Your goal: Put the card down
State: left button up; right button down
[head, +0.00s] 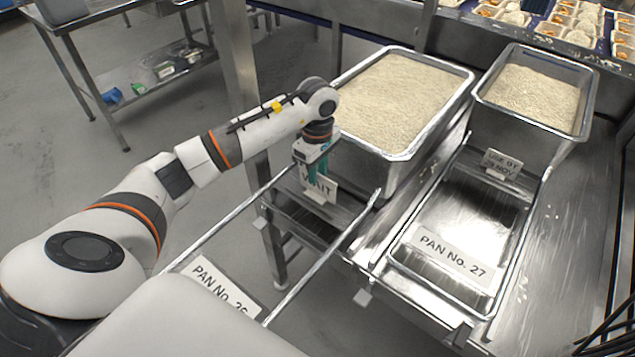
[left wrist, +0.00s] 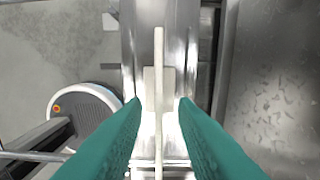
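The white card marked "WAIT" (head: 322,188) stands upright on a metal ledge in front of the large rice pan, in the head view. In the left wrist view I look down on the card (left wrist: 158,50) edge-on, with its small pale foot around it. My left gripper (head: 316,170) is right above and around the card's upper part. Its teal fingers (left wrist: 160,104) lie on either side of the card, with a visible gap on each side. It is open. My right gripper is not in view.
A large pan of rice (head: 341,83) stands just behind the card, and a smaller rice pan (head: 490,90) at the right. A "USE BY" card (head: 502,164) stands by an empty pan labelled "PAN No. 27" (head: 452,256). Metal rails (head: 345,240) run near the gripper.

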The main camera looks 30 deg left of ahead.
pick_arm(q)
notch_tip(320, 180, up, 7)
jog(key=shift+f, duration=0.1)
dwell(0.7)
